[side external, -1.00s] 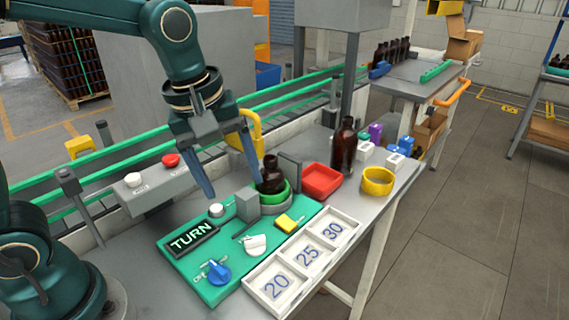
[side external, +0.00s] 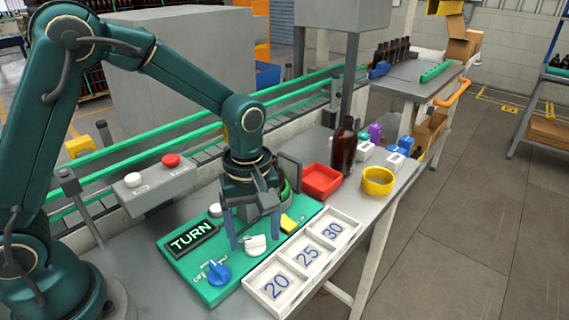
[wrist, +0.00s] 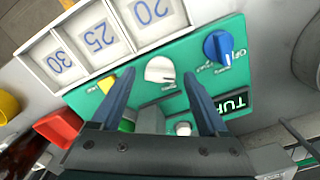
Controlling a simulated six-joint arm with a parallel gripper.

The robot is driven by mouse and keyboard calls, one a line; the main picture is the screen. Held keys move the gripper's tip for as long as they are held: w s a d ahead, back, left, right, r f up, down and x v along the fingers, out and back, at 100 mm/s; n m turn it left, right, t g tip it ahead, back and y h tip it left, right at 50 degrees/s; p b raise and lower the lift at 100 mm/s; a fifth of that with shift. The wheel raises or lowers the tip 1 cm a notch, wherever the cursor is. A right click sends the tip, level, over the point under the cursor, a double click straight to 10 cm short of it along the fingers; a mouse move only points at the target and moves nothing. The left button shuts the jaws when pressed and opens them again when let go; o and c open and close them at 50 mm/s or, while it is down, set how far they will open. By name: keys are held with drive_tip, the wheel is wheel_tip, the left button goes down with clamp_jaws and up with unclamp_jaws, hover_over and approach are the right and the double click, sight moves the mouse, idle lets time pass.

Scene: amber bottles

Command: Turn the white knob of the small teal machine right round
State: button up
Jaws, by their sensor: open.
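The small teal machine (side external: 208,291) lies on the bench, with a black sign reading TURN (side external: 192,237). Its white knob (side external: 256,245) sits near the front edge of the panel. In the wrist view the white knob (wrist: 160,70) shows just beyond and between my fingertips. My gripper (side external: 254,240) points down over the panel with its fingers apart, and nothing is between them. It also shows in the wrist view (wrist: 158,75), one finger on each side of the knob's line. I cannot tell how high the tips are above the panel.
The panel also has a blue knob (side external: 219,273), a yellow switch (side external: 288,223) and a small white button (side external: 215,211). A white tray marked 20, 25, 30 (side external: 303,267) lies along its front. A red bin (side external: 321,181), a brown bottle (side external: 344,150) and a yellow ring (side external: 378,181) stand to the right.

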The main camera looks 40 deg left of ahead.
clamp_jaws()
drive_tip(key=shift+m, duration=0.3)
drive_tip(key=m, duration=1.8)
drive_tip(key=shift+d+m, duration=0.1)
drive_tip(key=shift+m, duration=0.3)
drive_tip(key=m, duration=0.5)
drive_tip(key=shift+m, duration=0.4)
